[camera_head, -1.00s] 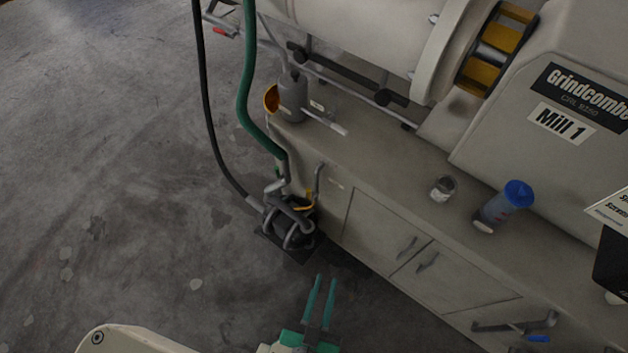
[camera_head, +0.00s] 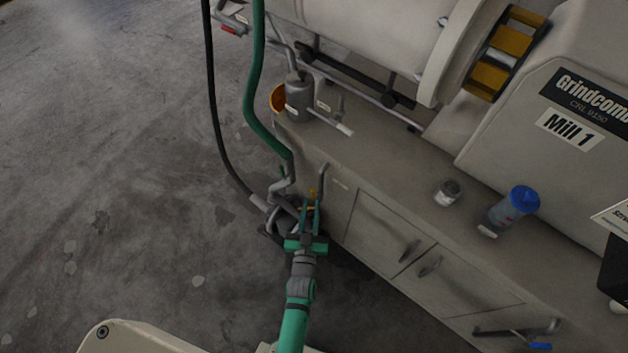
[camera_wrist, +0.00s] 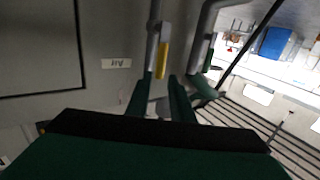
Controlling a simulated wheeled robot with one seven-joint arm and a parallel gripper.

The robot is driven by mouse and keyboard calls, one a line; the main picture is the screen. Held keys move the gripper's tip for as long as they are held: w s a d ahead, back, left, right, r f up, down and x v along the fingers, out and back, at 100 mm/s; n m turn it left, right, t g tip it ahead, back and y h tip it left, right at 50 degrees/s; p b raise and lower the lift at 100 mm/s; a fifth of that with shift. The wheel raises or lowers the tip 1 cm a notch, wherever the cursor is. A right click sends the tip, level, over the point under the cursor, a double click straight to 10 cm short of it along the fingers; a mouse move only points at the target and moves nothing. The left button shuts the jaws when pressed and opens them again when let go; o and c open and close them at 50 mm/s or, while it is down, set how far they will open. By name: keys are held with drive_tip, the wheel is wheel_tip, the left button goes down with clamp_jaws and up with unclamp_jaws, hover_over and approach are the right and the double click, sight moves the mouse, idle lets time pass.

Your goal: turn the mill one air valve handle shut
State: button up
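The yellow air valve handle (camera_head: 313,192) is at the pump end of the cabinet, low beside grey pipes, and is partly hidden by my gripper. In the wrist view the yellow handle (camera_wrist: 162,60) points along a vertical grey pipe, right of a small label reading "Air" (camera_wrist: 116,63). My gripper (camera_head: 311,205) has green fingers reaching up to the handle. In the wrist view my gripper (camera_wrist: 160,80) is open, with the handle's lower end between or just beyond the fingertips. I cannot tell whether they touch it.
A green hose (camera_head: 250,90) and a black hose (camera_head: 213,110) run down to the pump left of my gripper. The grey cabinet (camera_head: 345,165) stands to the right, with a blue-lidded bottle (camera_head: 512,207) on top. A blue handle (camera_head: 540,346) is at lower right. The floor at left is clear.

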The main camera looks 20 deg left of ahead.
sight(313, 194)
drive_tip(key=x, duration=0.8)
drive_tip(key=shift+w+d, duration=0.1)
drive_tip(key=shift+d, duration=0.05)
drive_tip(key=shift+x, duration=0.9)
clamp_jaws()
